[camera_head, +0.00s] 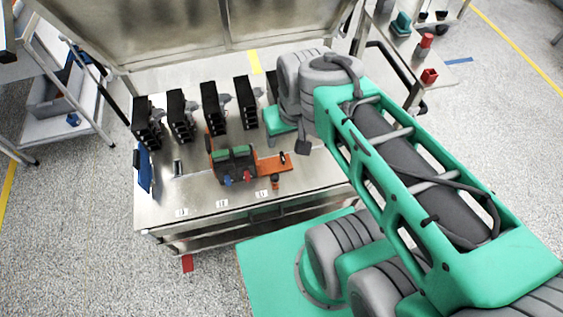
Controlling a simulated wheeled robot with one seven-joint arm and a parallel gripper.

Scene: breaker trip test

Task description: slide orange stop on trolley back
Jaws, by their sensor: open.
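The steel-topped trolley (215,188) stands in front of me. On it is a dark test unit (234,163) with green-topped parts and red and blue plugs at its front. A flat orange piece, apparently the orange stop (268,166), juts from the unit's right side, with a small dark knob on it. A small orange and black piece (275,183) stands just in front of it. My gripper (290,143) is partly in view under the wrist, behind and above the orange stop, apart from it. It is open and looks empty; the arm hides part of it.
Several black breakers (211,108) stand in a row along the back of the trolley. A blue item (144,170) is at the left edge. White labels (222,203) line the front. A side cart with a red block (429,76) stands at right.

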